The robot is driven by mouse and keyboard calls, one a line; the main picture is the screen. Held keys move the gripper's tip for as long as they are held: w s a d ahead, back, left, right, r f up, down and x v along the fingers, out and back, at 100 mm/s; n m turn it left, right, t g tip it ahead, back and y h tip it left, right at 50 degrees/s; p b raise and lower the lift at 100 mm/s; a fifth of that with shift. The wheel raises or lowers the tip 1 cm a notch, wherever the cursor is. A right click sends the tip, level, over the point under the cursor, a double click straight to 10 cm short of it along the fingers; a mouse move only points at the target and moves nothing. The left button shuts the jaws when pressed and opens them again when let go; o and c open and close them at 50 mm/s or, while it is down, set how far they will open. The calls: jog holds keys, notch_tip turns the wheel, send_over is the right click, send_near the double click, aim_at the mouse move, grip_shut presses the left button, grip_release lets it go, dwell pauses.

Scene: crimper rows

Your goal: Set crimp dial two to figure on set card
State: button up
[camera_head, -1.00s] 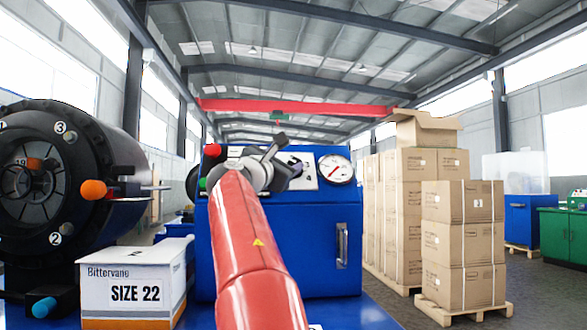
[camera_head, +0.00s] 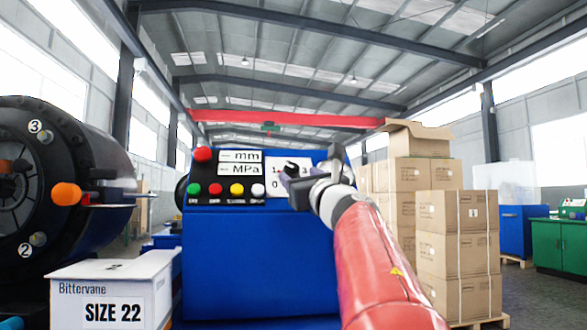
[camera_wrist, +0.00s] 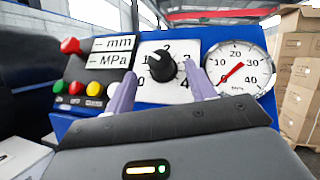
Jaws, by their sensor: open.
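A black round dial knob (camera_wrist: 165,68) sits on a white plate with figures from 0 to 4 on the blue control box (camera_head: 255,250). A pale mark on the knob points up and left, near where the 1 is, though a finger and the knob crowd that figure. My gripper (camera_wrist: 160,72) is open, its two purple-grey fingers to the left and right of the knob; I cannot tell whether they touch it. In the head view my gripper (camera_head: 308,172) covers most of the dial plate. I cannot make out a set card in either view.
A pressure gauge (camera_wrist: 238,68) is right of the dial. Coloured buttons (camera_wrist: 77,89), a red knob (camera_wrist: 70,46) and mm and MPa displays are to its left. A box marked SIZE 22 (camera_head: 112,290) stands before a black round machine (camera_head: 60,180). Cartons (camera_head: 456,240) stand right.

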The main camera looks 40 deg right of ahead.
aim_at(291, 171)
jog(key=p+x, duration=0.2)
jog(key=x, duration=0.3)
jog(key=shift+w+r, duration=0.1)
jog(key=shift+w, duration=0.15)
jog(key=c, duration=1)
jog(key=shift+o, duration=0.2)
jog(key=shift+m+h+b, duration=0.35)
jog(key=shift+m+h, duration=0.05)
jog(key=m+h+b, duration=0.1)
jog(key=m+h, duration=0.1)
jog(key=shift+m+g+h, duration=0.3)
jog(key=shift+m+h, duration=0.1)
jog(key=shift+m+g+h+b, duration=0.45)
jog(key=shift+m+g+h, duration=0.05)
jog(key=shift+m+h, duration=0.65)
jog(key=shift+a+m+h, duration=0.1)
jog(key=shift+m+h, duration=0.35)
jog(key=shift+m, duration=0.2)
